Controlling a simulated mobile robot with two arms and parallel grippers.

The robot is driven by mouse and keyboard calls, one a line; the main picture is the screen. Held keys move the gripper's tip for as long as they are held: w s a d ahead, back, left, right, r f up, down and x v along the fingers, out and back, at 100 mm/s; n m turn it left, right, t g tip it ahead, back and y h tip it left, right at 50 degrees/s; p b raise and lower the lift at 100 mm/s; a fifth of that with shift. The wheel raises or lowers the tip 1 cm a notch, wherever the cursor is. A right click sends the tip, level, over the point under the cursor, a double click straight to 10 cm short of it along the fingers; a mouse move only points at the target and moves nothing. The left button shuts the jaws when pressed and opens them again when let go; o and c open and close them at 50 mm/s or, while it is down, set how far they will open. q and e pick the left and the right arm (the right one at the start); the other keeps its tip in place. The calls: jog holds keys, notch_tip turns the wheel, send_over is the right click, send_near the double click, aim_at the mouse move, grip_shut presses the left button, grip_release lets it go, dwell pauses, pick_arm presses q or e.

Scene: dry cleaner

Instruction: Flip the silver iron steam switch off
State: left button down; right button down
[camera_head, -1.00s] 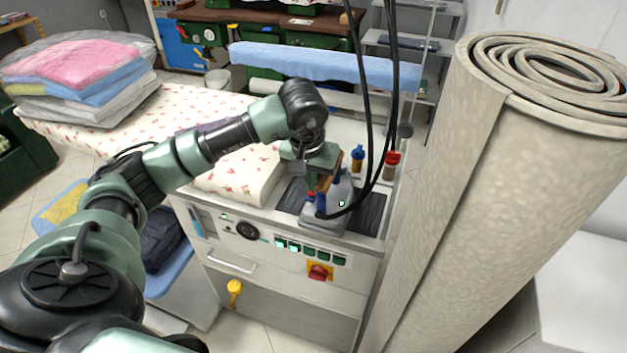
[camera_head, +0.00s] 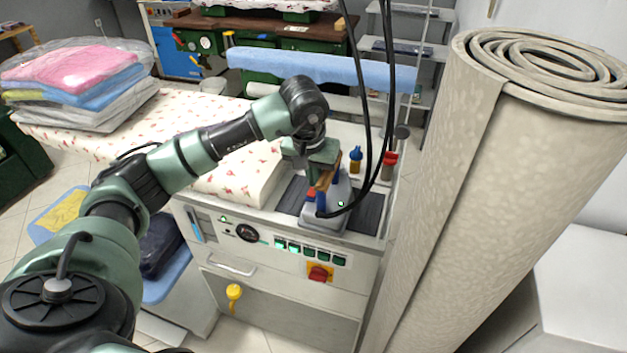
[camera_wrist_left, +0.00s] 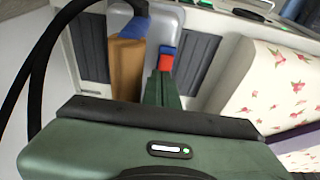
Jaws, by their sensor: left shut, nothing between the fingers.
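The silver iron (camera_head: 322,222) rests on a dark pad (camera_head: 370,212) on the ironing station, a black cord at its near end. Its brown handle (camera_wrist_left: 127,68) and part of its silver body (camera_wrist_left: 172,20) show in the left wrist view. My left gripper (camera_head: 314,187) points down at the iron, its fingers shut and empty beside the handle. A small red and blue piece (camera_wrist_left: 167,58) shows right at the fingertips in the wrist view; I cannot tell whether they touch it. The steam switch's position is not clear. My right gripper is not in view.
Black hoses (camera_head: 371,110) hang just right of my arm. A blue-capped bottle (camera_head: 355,160) and a red-capped bottle (camera_head: 389,166) stand behind the iron. A control panel with a red knob (camera_head: 318,273) is below. A large rolled carpet (camera_head: 490,200) blocks the right side.

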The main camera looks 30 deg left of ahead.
aim_at(313, 193)
pick_arm(q)
jog(key=shift+w, duration=0.1)
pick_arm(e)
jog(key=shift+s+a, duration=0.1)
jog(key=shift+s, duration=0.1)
